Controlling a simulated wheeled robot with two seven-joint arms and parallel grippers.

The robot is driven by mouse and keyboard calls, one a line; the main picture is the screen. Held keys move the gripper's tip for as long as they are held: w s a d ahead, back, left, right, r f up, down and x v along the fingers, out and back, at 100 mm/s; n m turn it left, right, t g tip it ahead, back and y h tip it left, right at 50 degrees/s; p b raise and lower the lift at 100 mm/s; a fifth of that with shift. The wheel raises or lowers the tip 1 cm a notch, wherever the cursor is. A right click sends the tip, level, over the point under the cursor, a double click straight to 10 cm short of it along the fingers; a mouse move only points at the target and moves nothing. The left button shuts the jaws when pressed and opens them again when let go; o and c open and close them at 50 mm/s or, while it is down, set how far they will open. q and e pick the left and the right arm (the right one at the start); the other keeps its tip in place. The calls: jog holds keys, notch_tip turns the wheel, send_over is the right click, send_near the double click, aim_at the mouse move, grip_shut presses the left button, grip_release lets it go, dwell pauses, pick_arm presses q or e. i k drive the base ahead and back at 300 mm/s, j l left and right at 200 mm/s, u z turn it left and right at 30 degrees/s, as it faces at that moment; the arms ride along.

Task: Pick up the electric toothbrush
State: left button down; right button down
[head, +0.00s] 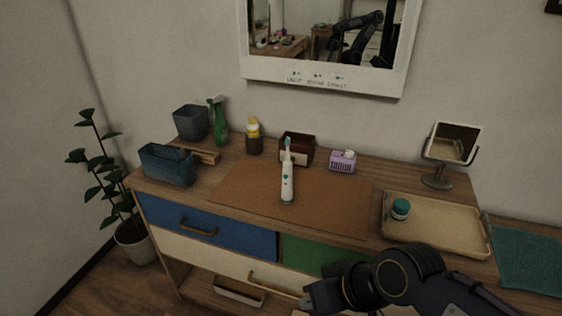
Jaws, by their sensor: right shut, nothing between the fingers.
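The electric toothbrush (287,184) is white with a teal button and a teal-tipped head. It stands upright on a brown mat (240,188) in the middle of the dresser top. My right gripper (308,298) is low in front of the dresser, near the drawer fronts, well below and apart from the toothbrush. It is shut and empty. My left gripper is not in view.
A small brown box (297,149) stands right behind the toothbrush. A tray (440,226) with a teal-lidded jar (400,209) is to the right, with a mirror (452,145) behind it. A bottle (254,137), green spray bottle (219,125) and blue bin (168,166) stand left. The mat around the toothbrush is clear.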

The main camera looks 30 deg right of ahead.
aim_at(287, 185)
jog(key=z, duration=1.05)
